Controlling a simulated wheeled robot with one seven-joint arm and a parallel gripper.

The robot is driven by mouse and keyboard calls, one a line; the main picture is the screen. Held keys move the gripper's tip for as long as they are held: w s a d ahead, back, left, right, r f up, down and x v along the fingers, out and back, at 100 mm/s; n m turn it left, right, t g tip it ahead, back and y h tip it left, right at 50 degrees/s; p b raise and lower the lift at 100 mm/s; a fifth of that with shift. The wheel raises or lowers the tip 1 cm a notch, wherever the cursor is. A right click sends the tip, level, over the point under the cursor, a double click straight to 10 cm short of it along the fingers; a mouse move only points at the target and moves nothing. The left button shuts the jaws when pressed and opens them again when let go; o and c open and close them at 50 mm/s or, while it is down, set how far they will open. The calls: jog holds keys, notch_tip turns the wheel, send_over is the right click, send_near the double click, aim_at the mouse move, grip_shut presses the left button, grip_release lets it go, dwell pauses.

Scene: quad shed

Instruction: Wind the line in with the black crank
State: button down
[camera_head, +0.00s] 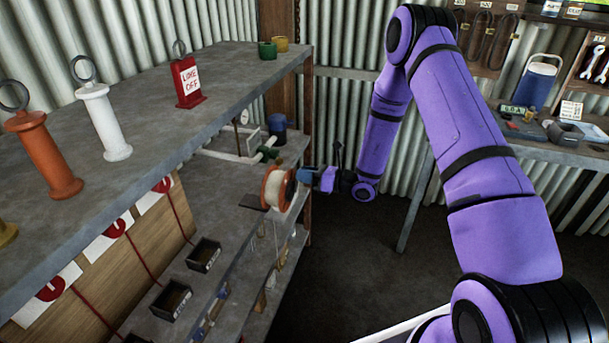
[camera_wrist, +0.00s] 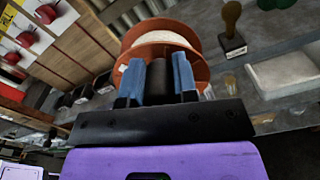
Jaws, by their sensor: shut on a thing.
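The line reel (camera_head: 277,187) has orange flanges and pale line wound between them. It is mounted at the end of the lower bench, and its face and line also show in the wrist view (camera_wrist: 164,36). My gripper (camera_head: 306,175) reaches it from the right. In the wrist view its two blue fingers (camera_wrist: 159,68) are closed around the upright black crank handle (camera_wrist: 156,82), in front of the reel. In the head view the crank is hidden by the fingers, and the crank's arm cannot be made out.
The upper shelf (camera_head: 235,95) overhangs the lower bench and holds orange and white ringed posts (camera_head: 103,120) and a red sign stand (camera_head: 188,82). A side bench (camera_head: 560,150) stands at right. The floor between is clear.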

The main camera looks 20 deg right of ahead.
jog(key=m, duration=0.1)
jog(key=w+d+f+m, duration=0.1)
jog(key=shift+m, duration=0.4)
jog(key=m, duration=0.1)
jog(key=w+f+m, duration=0.1)
jog(key=m, duration=0.1)
jog(key=shift+d+f+m, duration=0.2)
jog(key=shift+d+m, duration=0.1)
jog(key=shift+d, duration=0.05)
notch_tip(320, 180, down, 8)
jog(key=s+a+m, duration=0.1)
jog(key=s+m, duration=0.1)
jog(key=m, duration=1.5)
jog(key=shift+a+f+m, duration=0.2)
jog(key=shift+m, duration=0.2)
jog(key=c, duration=0.9)
grip_release()
